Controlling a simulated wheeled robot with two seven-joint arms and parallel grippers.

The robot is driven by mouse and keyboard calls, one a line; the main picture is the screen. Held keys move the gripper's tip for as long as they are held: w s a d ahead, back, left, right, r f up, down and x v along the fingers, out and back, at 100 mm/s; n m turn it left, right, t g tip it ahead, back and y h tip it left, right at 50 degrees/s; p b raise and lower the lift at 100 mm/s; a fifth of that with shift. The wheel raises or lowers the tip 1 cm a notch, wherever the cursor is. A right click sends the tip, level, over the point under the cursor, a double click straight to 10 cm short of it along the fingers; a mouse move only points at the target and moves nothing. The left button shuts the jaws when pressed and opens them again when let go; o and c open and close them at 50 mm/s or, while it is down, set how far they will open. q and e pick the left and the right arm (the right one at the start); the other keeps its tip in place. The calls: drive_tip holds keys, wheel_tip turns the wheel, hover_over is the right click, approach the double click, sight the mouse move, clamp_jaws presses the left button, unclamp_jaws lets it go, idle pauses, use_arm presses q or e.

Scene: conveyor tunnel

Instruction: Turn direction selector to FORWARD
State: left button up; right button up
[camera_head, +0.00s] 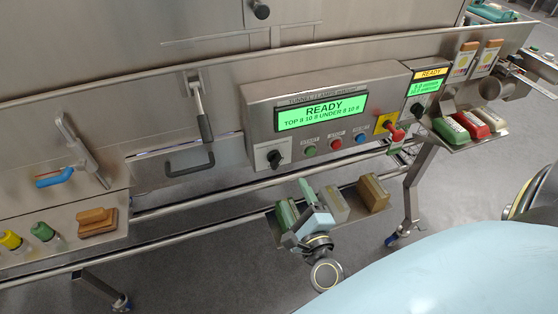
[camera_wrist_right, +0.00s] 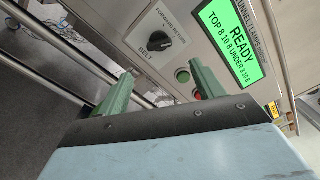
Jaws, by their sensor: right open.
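The direction selector is a black knob on a pale plate labelled BELT, at the left end of the control panel (camera_head: 255,105). The knob (camera_head: 274,158) shows in the head view and, larger, in the wrist view (camera_wrist_right: 158,42), with small lettering above it. Which mark it points to is too small to tell. My right gripper (camera_head: 296,200) is below the panel in the head view, with green fingers. In the wrist view the right gripper (camera_wrist_right: 162,72) is open and empty, its fingers apart, with the knob beyond them and not touched. My left gripper is not in view.
The panel has a green READY screen (camera_head: 321,111), a green button (camera_head: 309,152), a red button (camera_head: 336,146) and a blue button (camera_head: 360,139). A red knob (camera_head: 397,134) on yellow is at right. A shelf with a tan block (camera_head: 373,194) stands near my right gripper. Rails run below.

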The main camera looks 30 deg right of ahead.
sight(278, 165)
drive_tip(key=p+x, duration=0.1)
drive_tip(key=x, duration=1)
drive_tip(key=shift+w, duration=0.3)
drive_tip(key=c, duration=1)
